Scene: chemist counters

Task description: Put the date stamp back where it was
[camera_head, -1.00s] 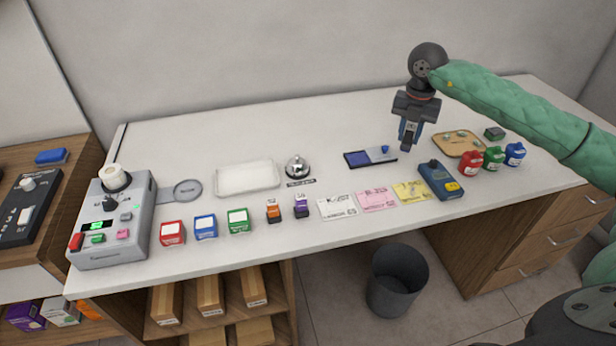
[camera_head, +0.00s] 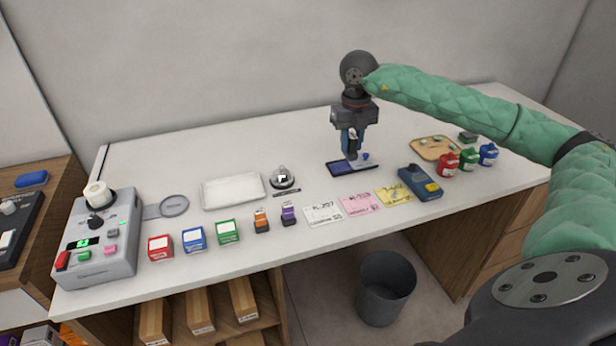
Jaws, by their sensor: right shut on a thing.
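My right gripper (camera_head: 352,154) points down over the ink pad (camera_head: 340,170), a dark flat case with a blue pad and a small blue knob at its right. It is shut on the date stamp, a small grey and dark piece mostly hidden between the fingers. I cannot tell whether the stamp touches the pad. My left gripper is not in view.
Left of the pad are a bell (camera_head: 284,180) and a white tray (camera_head: 232,191). In front lie paper slips (camera_head: 359,204) and a blue device (camera_head: 420,183). A wooden tray (camera_head: 418,153) and colored bottles (camera_head: 447,163) stand right. The counter behind the pad is clear.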

